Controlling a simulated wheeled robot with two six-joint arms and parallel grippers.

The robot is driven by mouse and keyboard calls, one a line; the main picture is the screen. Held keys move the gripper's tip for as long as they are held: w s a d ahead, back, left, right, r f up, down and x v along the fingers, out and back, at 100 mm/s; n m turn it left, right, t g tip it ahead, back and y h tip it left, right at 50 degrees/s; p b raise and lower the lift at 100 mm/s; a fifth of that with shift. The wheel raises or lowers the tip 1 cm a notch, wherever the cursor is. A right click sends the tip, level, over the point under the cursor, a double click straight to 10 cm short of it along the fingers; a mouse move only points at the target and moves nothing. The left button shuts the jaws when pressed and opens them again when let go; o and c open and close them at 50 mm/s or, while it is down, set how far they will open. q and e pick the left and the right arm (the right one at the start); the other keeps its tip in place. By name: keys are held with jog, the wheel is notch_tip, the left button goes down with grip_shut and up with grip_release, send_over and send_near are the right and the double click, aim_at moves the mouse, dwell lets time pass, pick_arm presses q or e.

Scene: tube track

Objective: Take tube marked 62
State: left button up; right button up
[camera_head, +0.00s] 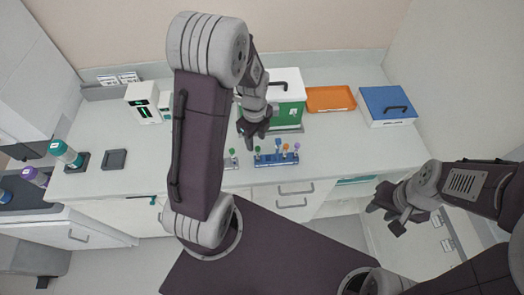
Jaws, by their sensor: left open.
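A blue rack (276,161) stands near the front edge of the counter and holds several small upright tubes with coloured caps. One is a green-capped tube (257,149). Another green-capped tube (232,152) stands left of it in a pale rack, partly hidden by my arm. The numbers on the tubes are too small to read, so I cannot tell which is tube 62. My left gripper (253,137) is open and points down, just behind and above the left end of the blue rack. My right gripper (384,213) hangs in front of the counter, away from the tubes; its jaws are unclear.
A green and white box (290,107) stands behind the rack. An orange tray (330,98) and a blue-lidded box (387,104) are further right. A white device (142,100) and a dark square pad (113,159) are on the left. The counter right of the rack is clear.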

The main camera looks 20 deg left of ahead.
aim_at(258, 153)
pick_arm(q)
jog(key=f, duration=0.3)
jog(key=shift+w+d+f, duration=0.1)
jog(key=shift+w+f, duration=0.15)
jog(key=shift+f, duration=0.05)
jog(key=shift+w+f+p, duration=0.15)
jog(key=shift+w+p, duration=0.1)
jog(key=shift+p, duration=0.05)
jog(key=f, duration=0.2)
jog(key=s+f+p, duration=0.1)
jog(key=f, duration=0.1)
jog(key=shift+s+d+f, duration=0.1)
jog(key=shift+d+f, duration=0.05)
jog(key=shift+f, duration=0.3)
jog(key=shift+w, duration=0.3)
jog(key=shift+s, duration=0.1)
grip_shut()
pick_arm(e)
jog(key=shift+w+r, duration=0.25)
jog(key=shift+r, duration=0.7)
